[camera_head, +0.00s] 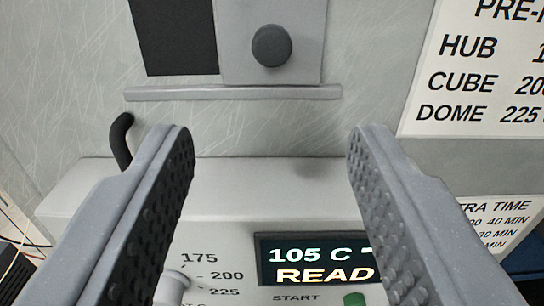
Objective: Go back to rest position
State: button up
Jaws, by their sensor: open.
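My gripper (270,145) is open in the head camera view, its two grey fingers with dark studded pads spread wide apart. Nothing is between the fingers. Behind and below them is a light grey machine front (230,200) with a dark display (315,259) that reads "105 C" and "READ", its right end hidden by the right finger. A pale dial (172,288) beside the marks 175, 200 and 225 is partly covered by the left finger. A green button (354,299) shows at the bottom edge, by the word START.
A round dark knob (271,46) sits on a grey plate beside a black panel (173,36). A ledge (232,93) runs below them. A black curved handle (121,140) is at left. A white sign (480,75) lists HUB, CUBE and DOME; another sign (495,222) is below it.

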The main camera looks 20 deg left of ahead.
jog(key=s+d+f+m+h+b, duration=0.1)
jog(key=s+d+f+h, duration=0.1)
jog(key=s+d, duration=0.3)
jog(key=s+d+f+m+h+b, duration=0.1)
jog(key=s+d+f+m+h, duration=0.1)
jog(key=s+d, duration=0.4)
jog(key=s+d+f+m+g+h+b, duration=0.1)
jog(key=s+d+f+m+h, duration=0.1)
jog(key=s+d, duration=0.4)
notch_tip(320, 180, down, 3)
jog(key=shift+s+d+r+h, duration=0.2)
jog(key=shift+s+h, duration=0.1)
jog(key=shift+h, duration=0.5)
